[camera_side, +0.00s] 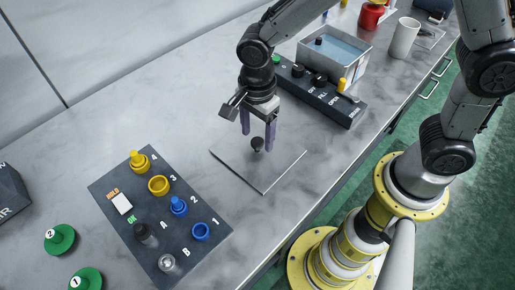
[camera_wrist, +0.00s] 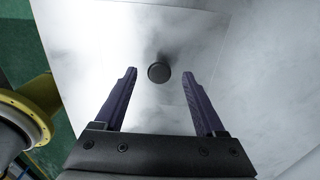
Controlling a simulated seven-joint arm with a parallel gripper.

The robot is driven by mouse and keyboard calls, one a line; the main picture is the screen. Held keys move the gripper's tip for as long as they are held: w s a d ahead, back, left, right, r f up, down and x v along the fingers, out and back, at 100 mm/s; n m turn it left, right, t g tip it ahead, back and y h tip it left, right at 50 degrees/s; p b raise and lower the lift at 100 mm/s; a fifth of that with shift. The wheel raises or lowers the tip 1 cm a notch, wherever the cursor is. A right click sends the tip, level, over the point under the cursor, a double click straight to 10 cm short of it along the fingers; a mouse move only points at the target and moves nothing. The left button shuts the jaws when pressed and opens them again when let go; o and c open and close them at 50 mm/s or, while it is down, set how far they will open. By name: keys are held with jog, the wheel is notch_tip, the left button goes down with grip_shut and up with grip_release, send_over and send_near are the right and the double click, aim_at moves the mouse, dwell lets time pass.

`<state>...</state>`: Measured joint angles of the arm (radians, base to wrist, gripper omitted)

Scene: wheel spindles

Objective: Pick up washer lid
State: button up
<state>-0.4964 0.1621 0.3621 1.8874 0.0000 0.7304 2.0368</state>
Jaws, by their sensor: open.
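The washer lid (camera_side: 258,176) is a flat grey square plate with a round black knob (camera_side: 257,145) standing at its middle. It lies on the grey marbled counter. My gripper (camera_side: 258,142) is open above the lid, its two purple fingers pointing down around the level of the knob. In the wrist view the knob (camera_wrist: 158,72) appears between the two fingertips of my gripper (camera_wrist: 159,76), with clear space on both sides. I cannot tell exactly how far the fingertips are above the plate. The lid (camera_wrist: 110,38) is pale and reflective there.
A grey basin with water (camera_side: 302,53) stands behind, next to a dark button panel (camera_side: 317,92). A white mug (camera_side: 404,38) is farther right. Counter left of the lid is clear.

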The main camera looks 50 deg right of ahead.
jog(key=shift+f, duration=1.45)
jog(key=shift+c, duration=0.3)
grip_shut()
